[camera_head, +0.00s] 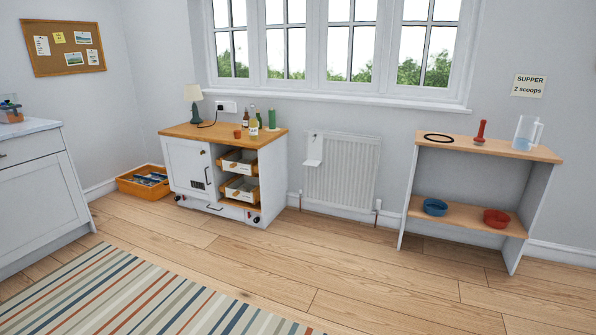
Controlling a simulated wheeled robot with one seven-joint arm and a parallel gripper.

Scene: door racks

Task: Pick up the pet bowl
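Two bowls stand on the lower shelf of the open wooden-topped rack at the right. One is a blue bowl (435,207) toward the shelf's left end. The other is a red bowl (496,218) toward its right end. Both look upright and apart from each other. I cannot tell from the picture which one is the pet bowl. My gripper is not in view.
The rack's top (490,147) bears a dark ring, a red-handled object and a clear jug. A radiator (341,172) and a white cabinet (187,165) stand left of it. An orange crate (146,182) sits on the floor. The wooden floor before the rack is clear.

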